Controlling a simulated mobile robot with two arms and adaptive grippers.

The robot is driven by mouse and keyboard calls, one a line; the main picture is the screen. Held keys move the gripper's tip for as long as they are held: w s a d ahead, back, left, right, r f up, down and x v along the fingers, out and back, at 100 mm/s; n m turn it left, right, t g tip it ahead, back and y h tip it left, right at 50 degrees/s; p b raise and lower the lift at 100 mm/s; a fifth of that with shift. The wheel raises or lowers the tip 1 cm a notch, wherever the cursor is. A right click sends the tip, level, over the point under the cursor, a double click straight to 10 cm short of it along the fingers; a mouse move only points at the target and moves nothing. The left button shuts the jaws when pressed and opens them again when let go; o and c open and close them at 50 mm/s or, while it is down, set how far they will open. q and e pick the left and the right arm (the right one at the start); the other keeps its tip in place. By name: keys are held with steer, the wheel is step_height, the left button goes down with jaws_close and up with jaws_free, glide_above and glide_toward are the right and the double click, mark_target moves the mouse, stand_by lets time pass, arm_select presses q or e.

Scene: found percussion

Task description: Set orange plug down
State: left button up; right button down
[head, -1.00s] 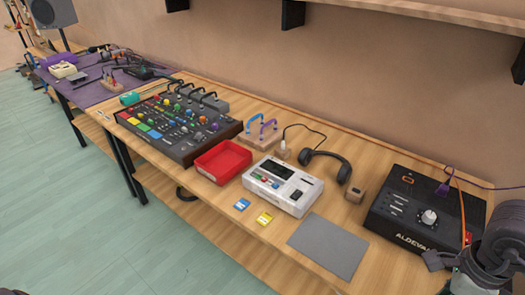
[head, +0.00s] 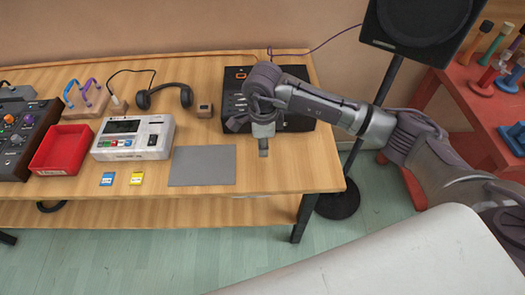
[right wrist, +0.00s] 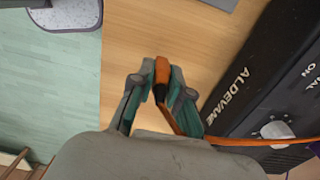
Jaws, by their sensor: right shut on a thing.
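The orange plug (right wrist: 162,72) shows in the right wrist view between the two fingertips of my right gripper (right wrist: 157,88). The gripper is shut on it, and an orange cable (right wrist: 190,130) trails from it toward the black device. The plug is over bare wooden bench top; whether it touches the wood I cannot tell. In the head view my right gripper (head: 263,148) points down in front of the black device (head: 297,122), right of the grey mat, and the plug is hidden. My left gripper is not in view.
The black device marked ALDEVANE (right wrist: 245,100) lies close to the gripper. The grey mat (head: 202,166), a white machine (head: 133,138), a red tray (head: 62,150) and headphones (head: 165,95) are to the left. Bare wood (head: 295,175) lies near the front edge. A speaker stand (head: 372,110) is at right.

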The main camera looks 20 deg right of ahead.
step_height(320, 180, down, 4)
steer(key=shift+r+p, duration=0.15)
steer(key=shift+p, duration=0.45)
steer(key=shift+f, duration=0.3)
steer(key=c, duration=1.6)
jaws_free()
steer(key=shift+f+b, duration=0.1)
steer(key=shift+b, duration=0.2)
steer(key=o, duration=0.5)
